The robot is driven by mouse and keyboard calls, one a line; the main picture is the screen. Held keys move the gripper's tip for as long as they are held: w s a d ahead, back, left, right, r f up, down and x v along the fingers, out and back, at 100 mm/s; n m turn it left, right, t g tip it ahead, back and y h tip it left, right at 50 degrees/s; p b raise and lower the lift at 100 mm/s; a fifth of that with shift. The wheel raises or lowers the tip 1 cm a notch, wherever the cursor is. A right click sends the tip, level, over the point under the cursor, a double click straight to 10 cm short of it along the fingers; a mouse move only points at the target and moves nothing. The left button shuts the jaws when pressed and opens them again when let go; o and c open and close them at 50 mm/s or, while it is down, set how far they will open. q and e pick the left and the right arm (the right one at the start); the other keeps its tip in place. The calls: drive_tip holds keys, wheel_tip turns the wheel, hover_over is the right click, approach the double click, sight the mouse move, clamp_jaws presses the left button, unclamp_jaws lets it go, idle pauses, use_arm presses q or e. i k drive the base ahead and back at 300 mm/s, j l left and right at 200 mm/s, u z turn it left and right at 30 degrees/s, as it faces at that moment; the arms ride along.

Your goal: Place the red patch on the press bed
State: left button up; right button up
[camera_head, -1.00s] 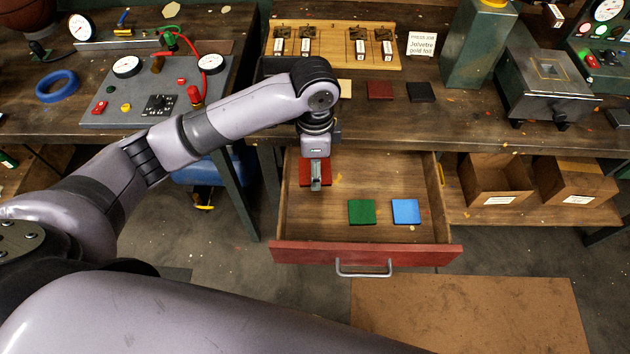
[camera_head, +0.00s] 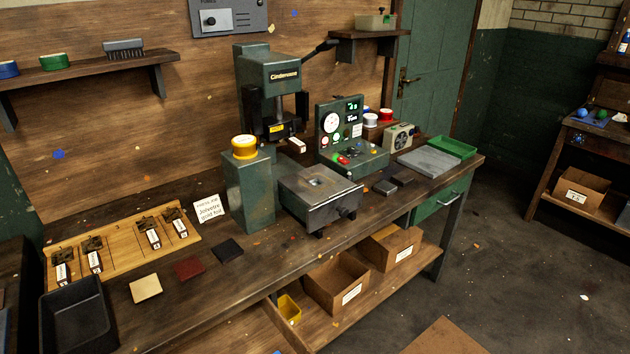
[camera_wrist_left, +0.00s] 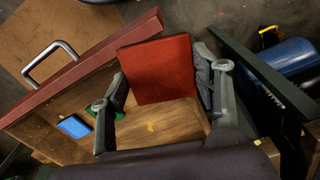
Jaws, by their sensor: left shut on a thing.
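In the left wrist view my left gripper (camera_wrist_left: 161,76) is shut on the red patch (camera_wrist_left: 160,68), a flat square with one finger at each side. The patch is above the open wooden drawer. In the head view a green press (camera_head: 268,72) stands on the bench. Neither gripper shows in the head view.
A yellow-topped green post (camera_head: 250,190) and a control box (camera_head: 345,135) stand near the press. Tan, dark red (camera_head: 190,268) and black squares lie along the bench's front. The drawer holds a blue patch (camera_wrist_left: 74,126) and a partly hidden green patch.

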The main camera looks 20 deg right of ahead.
sight(317, 182)
drive_tip(key=i+l, duration=0.15)
drive_tip(key=l, duration=0.2)
drive_tip(key=i+l+u, duration=0.15)
drive_tip(key=l, duration=0.2)
drive_tip(key=i+l, duration=0.15)
drive_tip(key=l, duration=0.25)
drive_tip(key=i+l+u, duration=0.15)
drive_tip(key=l, duration=0.2)
drive_tip(key=i+l, duration=0.1)
drive_tip(key=l, duration=0.3)
drive_tip(key=i+l+u, duration=0.15)
drive_tip(key=l, duration=0.25)
drive_tip(key=k, duration=0.05)
